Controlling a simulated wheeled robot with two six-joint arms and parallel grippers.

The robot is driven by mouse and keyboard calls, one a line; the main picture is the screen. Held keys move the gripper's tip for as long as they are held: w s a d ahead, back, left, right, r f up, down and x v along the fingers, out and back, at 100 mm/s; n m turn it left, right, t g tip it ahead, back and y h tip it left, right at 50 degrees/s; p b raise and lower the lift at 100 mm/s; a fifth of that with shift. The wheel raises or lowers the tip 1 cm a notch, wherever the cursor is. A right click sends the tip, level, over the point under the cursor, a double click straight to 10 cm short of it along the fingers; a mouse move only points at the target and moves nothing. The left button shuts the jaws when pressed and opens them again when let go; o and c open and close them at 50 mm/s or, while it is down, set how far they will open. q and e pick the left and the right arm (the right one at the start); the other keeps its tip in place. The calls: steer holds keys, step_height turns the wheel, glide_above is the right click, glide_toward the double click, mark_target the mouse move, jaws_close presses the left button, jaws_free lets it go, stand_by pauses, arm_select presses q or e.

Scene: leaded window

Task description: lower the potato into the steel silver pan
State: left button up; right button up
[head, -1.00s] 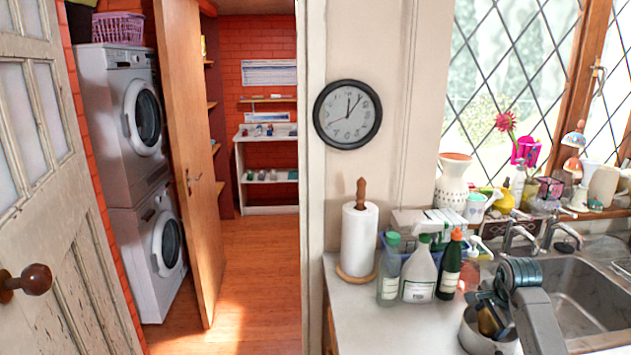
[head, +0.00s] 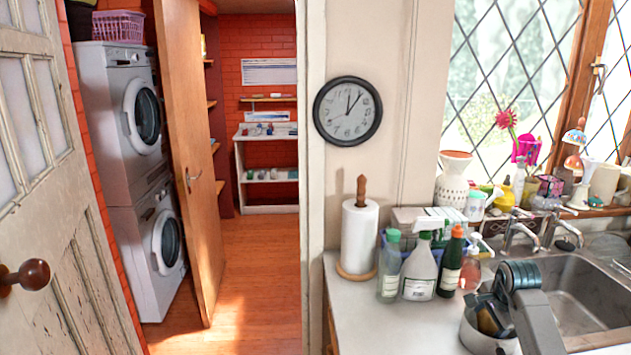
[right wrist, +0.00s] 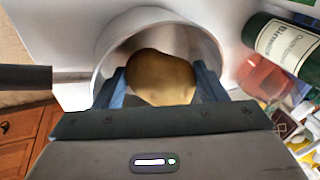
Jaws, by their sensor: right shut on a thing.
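The potato (right wrist: 160,78) is brown-yellow and sits between the fingers of my right gripper (right wrist: 163,88), which is shut on it. The steel silver pan (right wrist: 108,62) is around and beneath the potato in the right wrist view. Whether the potato touches the pan's bottom cannot be told. In the head view the pan (head: 478,336) stands on the counter at the lower right, with my right gripper (head: 488,316) reaching down into its mouth. The potato is mostly hidden there by the fingers. My left gripper is not in view.
Several bottles, among them a green one (head: 450,266) and a white spray bottle (head: 418,274), stand just behind the pan. A paper towel roll (head: 359,238) is further left. The sink (head: 590,290) lies to the right. The counter (head: 390,325) left of the pan is clear.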

steer(key=shift+f, duration=0.4)
steer(key=o, duration=1.1)
steer(key=shift+r, duration=0.15)
